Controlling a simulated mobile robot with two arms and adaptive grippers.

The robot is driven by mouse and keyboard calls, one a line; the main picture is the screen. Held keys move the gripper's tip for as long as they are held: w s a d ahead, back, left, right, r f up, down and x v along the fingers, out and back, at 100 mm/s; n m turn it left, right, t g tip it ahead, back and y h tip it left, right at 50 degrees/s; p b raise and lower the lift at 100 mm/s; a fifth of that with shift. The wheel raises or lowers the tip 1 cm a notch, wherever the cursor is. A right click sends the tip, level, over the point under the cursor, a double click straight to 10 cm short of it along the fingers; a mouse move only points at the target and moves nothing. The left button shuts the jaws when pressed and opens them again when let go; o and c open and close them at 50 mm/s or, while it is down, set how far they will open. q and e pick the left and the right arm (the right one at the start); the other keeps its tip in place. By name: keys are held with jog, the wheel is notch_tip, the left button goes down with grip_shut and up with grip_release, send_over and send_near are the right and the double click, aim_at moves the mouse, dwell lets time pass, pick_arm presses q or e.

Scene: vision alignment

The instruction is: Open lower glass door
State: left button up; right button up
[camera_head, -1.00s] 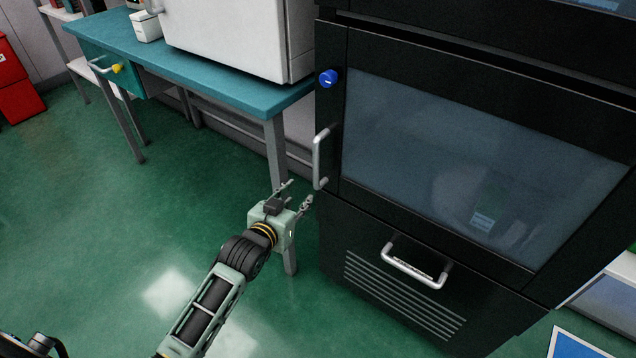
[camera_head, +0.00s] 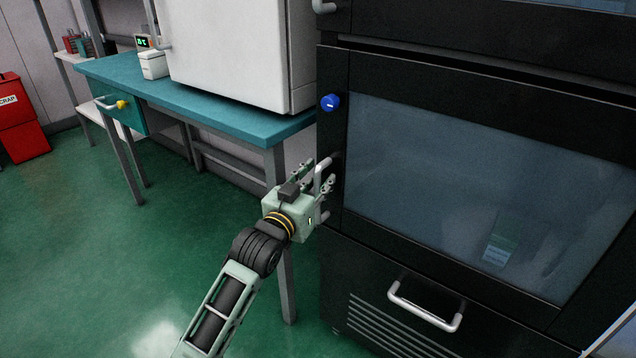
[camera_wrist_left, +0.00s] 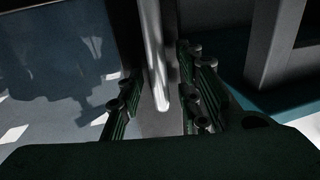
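The lower glass door (camera_head: 470,190) is a dark framed pane on the black cabinet, and it looks closed. Its upright silver handle (camera_head: 322,178) is on the door's left side. My left gripper (camera_head: 317,174) is at this handle, with one finger on each side of it. In the left wrist view, the handle bar (camera_wrist_left: 155,60) stands between the two spread fingers of my left gripper (camera_wrist_left: 158,98), with gaps visible. Part of the handle is hidden behind the fingers. My right gripper is not in view.
A blue knob (camera_head: 330,102) is above the handle. A drawer with a silver handle (camera_head: 425,306) is below the door. A teal table (camera_head: 215,103) with a white appliance (camera_head: 240,50) stands close on the left. The green floor (camera_head: 130,260) at left is open.

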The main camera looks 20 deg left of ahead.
pick_arm(q)
jog(key=shift+w, duration=0.15)
jog(key=shift+c, duration=0.4)
grip_shut()
